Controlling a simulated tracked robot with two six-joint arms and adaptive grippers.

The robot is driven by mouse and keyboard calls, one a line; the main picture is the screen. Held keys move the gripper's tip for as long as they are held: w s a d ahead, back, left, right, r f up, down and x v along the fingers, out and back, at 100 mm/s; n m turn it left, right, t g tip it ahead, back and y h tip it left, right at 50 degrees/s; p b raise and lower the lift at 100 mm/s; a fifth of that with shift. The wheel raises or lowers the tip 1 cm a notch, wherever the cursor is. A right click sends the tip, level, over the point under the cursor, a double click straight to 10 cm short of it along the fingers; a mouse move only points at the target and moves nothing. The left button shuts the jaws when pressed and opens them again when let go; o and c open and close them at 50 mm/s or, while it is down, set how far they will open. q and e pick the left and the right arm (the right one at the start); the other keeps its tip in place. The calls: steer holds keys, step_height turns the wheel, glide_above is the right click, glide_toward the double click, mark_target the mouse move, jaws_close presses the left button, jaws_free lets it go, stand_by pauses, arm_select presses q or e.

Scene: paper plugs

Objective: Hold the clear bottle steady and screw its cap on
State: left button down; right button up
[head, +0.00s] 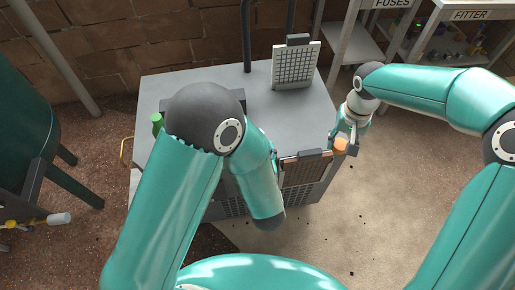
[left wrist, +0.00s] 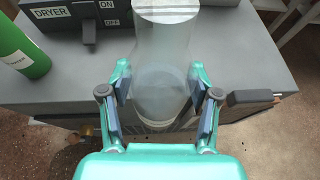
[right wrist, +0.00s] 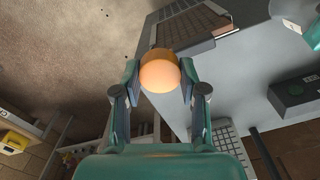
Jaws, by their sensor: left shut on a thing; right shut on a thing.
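The clear bottle (left wrist: 162,88) stands out in the left wrist view, between the fingers of my left gripper (left wrist: 160,100), which is shut on it. In the head view my left arm hides the bottle and that gripper. An orange cap (right wrist: 160,72) is in my right gripper (right wrist: 160,82), which is shut on its sides. In the head view the cap (head: 340,145) is by the right edge of the grey bench, with my right gripper (head: 346,134) just above it. The cap is apart from the bottle.
The grey bench (head: 200,83) carries a white gridded panel (head: 296,66) at the back. A green bottle (left wrist: 20,50) and a dark dryer switch box (left wrist: 72,22) stand on it. A brown panel (head: 304,170) is at its front right. Shelves stand at the back right.

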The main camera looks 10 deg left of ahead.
steer(key=a+r+n, duration=0.1)
steer(key=a+r, duration=0.2)
steer(key=a, duration=0.4)
steer(key=s+a+r+n, duration=0.1)
steer(key=a+r, duration=0.3)
steer(key=a, duration=0.3)
steer(key=a+r+n, duration=0.1)
steer(key=a+r, duration=0.2)
steer(key=a, duration=0.4)
steer(key=shift+s+a+r+n, duration=0.15)
steer(key=shift+a+r+n, duration=0.15)
steer(key=shift+r, duration=0.1)
steer(key=shift+s+a+r, duration=0.1)
steer(key=shift+s+a, duration=0.05)
steer(key=shift+a, duration=0.1)
steer(key=shift+f, duration=2)
steer(key=shift+f, duration=0.85)
steer(key=shift+f, duration=0.55)
